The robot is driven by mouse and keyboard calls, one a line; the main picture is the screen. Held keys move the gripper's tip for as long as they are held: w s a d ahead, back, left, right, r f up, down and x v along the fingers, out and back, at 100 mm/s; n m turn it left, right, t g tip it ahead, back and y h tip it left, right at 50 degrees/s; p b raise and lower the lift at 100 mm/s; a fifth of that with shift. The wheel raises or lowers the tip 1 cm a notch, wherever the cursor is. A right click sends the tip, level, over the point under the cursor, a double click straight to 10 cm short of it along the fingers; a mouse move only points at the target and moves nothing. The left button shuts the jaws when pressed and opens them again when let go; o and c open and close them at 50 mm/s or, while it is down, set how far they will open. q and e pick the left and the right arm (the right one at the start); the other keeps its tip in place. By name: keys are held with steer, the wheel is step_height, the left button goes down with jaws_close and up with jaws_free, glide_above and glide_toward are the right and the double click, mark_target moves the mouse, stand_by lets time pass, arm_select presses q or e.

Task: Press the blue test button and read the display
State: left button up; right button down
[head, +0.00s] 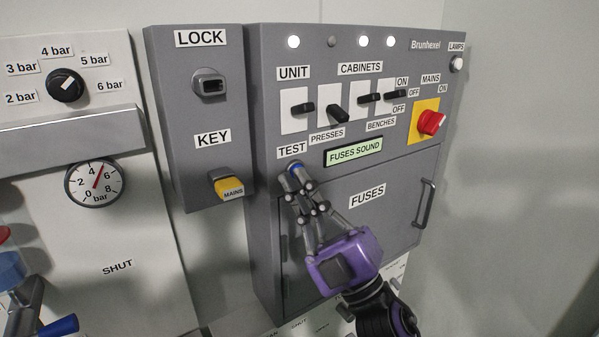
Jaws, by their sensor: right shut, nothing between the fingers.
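The blue test button (295,165) sits under the TEST label on the grey panel (270,225). My right gripper (297,172) is shut, with its fingertips at the button and covering part of it. I cannot tell how far the button is pushed in. The green display (354,151), right of the button, reads "FUSES SOUND". My left gripper is not clearly in view.
Several black switches (335,115) and a red mains switch (431,122) are above and right. The fuses door (385,205) with its handle (424,203) is below. A lock box (200,110) with a yellow MAINS key (229,188), a pressure dial (96,184) and a selector knob (66,85) are left.

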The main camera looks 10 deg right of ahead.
arm_select(q)
steer(key=shift+s+f, duration=0.1)
steer(key=shift+s, duration=0.1)
arm_select(e)
steer(key=shift+w, duration=0.1)
arm_select(q)
steer(key=shift+s+f, duration=0.1)
steer(key=shift+s, duration=0.2)
steer(key=shift+w+r, duration=0.25)
steer(key=shift+w, duration=0.1)
arm_select(e)
steer(key=shift+s+d, duration=0.3)
steer(key=shift+s, duration=0.45)
arm_select(q)
steer(key=shift+w+r, duration=0.1)
steer(key=shift+w, duration=0.1)
steer(key=shift+s+r+p, duration=0.1)
steer(key=shift+s+p, duration=0.1)
steer(key=shift+p, duration=0.1)
arm_select(e)
steer(key=shift+s+d, duration=0.3)
steer(key=shift+s, duration=0.5)
steer(key=shift+s+d, duration=0.25)
steer(key=shift+s, duration=0.5)
steer(key=shift+s+d, duration=0.3)
steer(key=shift+s, duration=0.5)
